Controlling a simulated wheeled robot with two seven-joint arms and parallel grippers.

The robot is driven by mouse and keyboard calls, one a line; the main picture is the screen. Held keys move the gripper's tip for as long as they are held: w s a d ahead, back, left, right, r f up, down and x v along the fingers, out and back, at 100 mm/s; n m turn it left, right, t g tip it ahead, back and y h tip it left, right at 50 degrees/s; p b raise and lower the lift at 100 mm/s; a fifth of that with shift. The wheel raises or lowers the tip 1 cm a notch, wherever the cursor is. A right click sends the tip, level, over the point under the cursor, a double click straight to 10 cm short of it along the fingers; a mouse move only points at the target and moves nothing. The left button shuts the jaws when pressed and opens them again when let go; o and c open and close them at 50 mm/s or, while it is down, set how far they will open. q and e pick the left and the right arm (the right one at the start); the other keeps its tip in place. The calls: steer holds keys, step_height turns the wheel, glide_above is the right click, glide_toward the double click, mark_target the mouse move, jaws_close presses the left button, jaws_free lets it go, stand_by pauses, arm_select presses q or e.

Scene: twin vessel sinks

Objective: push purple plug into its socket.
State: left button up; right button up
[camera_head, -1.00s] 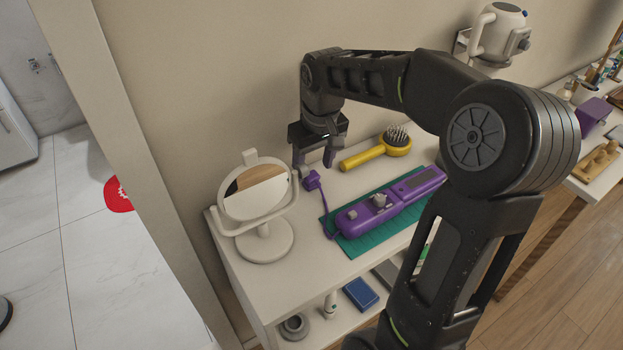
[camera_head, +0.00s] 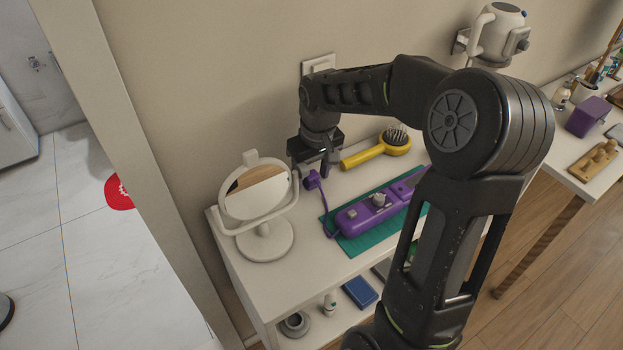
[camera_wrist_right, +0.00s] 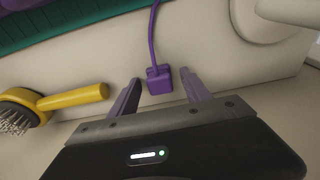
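The purple plug (camera_head: 312,180) stands on the white shelf top beside the round mirror, its cord running to a purple device (camera_head: 372,214). My right gripper (camera_head: 311,170) is low over the shelf, open, with its fingers on either side of the plug. In the right wrist view the plug (camera_wrist_right: 159,80) sits between the two fingertips (camera_wrist_right: 161,75), with a gap visible on both sides. A white wall socket plate (camera_head: 318,64) shows above my forearm; its lower part is hidden. My left gripper is not in view.
A white mirror (camera_head: 263,235) stands close on the left. A yellow brush (camera_head: 362,157) lies to the right, near the wall. The device rests on a green mat (camera_head: 357,245). The wall (camera_head: 200,90) is right behind the gripper.

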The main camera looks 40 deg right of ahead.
mark_target(312, 174)
jaws_close()
stand_by(0.4)
step_height(312, 174, up, 10)
steer(key=shift+r+b, duration=0.1)
steer(key=shift+b, duration=0.35)
stand_by(0.7)
